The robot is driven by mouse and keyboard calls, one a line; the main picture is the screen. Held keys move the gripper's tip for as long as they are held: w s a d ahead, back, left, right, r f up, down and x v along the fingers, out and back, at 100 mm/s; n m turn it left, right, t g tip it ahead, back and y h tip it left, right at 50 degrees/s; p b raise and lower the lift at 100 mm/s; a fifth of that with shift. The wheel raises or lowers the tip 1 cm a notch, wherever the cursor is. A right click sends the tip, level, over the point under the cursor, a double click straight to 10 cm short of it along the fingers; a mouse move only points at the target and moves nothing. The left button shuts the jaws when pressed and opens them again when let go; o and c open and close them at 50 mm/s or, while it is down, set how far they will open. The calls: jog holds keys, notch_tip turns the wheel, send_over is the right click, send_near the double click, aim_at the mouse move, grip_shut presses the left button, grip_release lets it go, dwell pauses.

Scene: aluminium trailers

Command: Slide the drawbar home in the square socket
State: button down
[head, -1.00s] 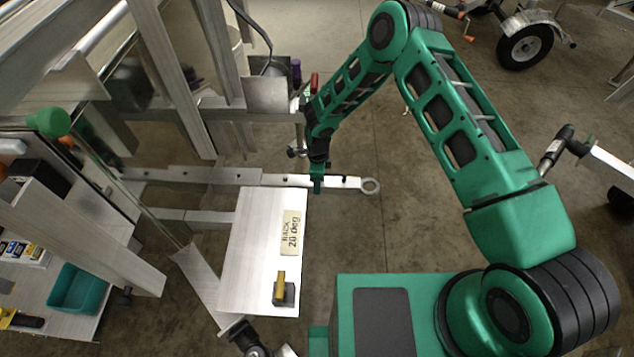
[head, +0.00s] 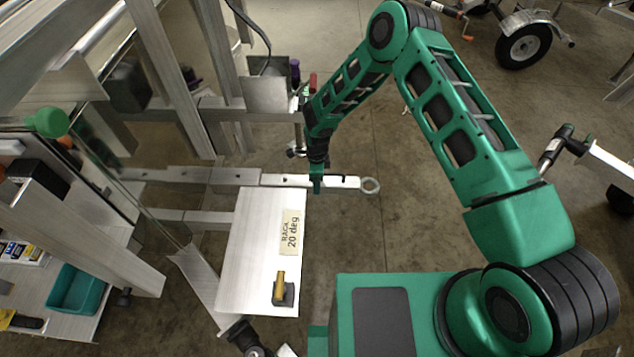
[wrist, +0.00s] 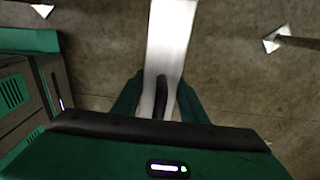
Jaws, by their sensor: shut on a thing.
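How deep the bar sits inside cannot be told. My gripper (head: 316,186) is shut on the drawbar between the socket and the ring.
A white board (head: 255,250) with a "RACK 20 deg" label (head: 291,232) lies just below the bar, with a small block and brass pin (head: 281,288) on it. A teal bin (head: 77,288) stands at the lower left. The floor right of the ring is clear.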

aim_at(279, 179)
jog(key=shift+w+a+r, duration=0.1)
jog(key=shift+w+a, duration=0.05)
jog(key=shift+a, duration=3.3)
jog(key=shift+w+a, duration=0.1)
jog(key=shift+a, duration=3.3)
dwell(1.2)
